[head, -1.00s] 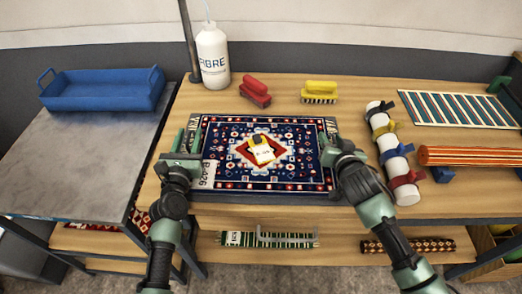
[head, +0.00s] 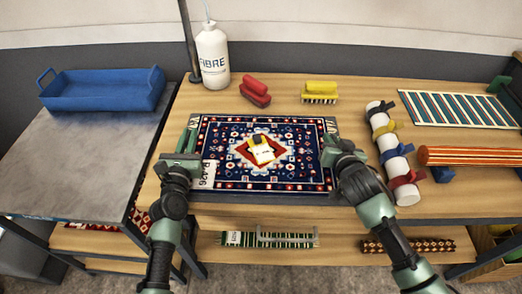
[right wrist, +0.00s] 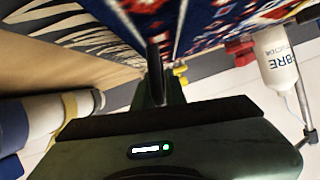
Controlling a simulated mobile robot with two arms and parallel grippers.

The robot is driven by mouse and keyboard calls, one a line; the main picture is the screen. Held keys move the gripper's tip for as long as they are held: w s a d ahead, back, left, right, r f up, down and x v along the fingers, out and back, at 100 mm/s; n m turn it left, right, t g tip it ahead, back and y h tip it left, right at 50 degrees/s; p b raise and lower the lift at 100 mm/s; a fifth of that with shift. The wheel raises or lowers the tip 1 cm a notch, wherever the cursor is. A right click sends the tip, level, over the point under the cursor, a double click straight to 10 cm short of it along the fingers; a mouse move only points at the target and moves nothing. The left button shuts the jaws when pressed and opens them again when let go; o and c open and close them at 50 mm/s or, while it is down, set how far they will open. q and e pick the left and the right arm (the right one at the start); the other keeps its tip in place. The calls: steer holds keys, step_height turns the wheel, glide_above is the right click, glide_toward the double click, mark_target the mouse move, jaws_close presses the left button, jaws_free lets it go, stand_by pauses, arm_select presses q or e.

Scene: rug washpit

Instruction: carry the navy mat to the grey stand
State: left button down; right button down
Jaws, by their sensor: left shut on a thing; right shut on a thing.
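The navy mat (head: 212,133), patterned in red and white, lies flat and level between my grippers at the front of the wooden table. A yellow-and-white item (head: 261,152) rests on its middle and a white label is at its left edge. My left gripper (head: 188,150) is shut on the mat's left edge. My right gripper (head: 335,148) is shut on its right edge; the right wrist view shows the mat (right wrist: 205,25) at the fingers. I cannot tell whether the mat clears the table. The grey stand (head: 80,165) is at the left, its top bare in front.
A blue tray (head: 103,92) sits at the back of the grey stand. On the wooden table (head: 350,92) are a white bottle (head: 213,58), a red brush (head: 255,90), a yellow brush (head: 320,91), a strapped white roll (head: 395,158), an orange roll (head: 470,156) and a striped mat (head: 458,108).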

steer(key=shift+r, duration=0.1)
stand_by(0.8)
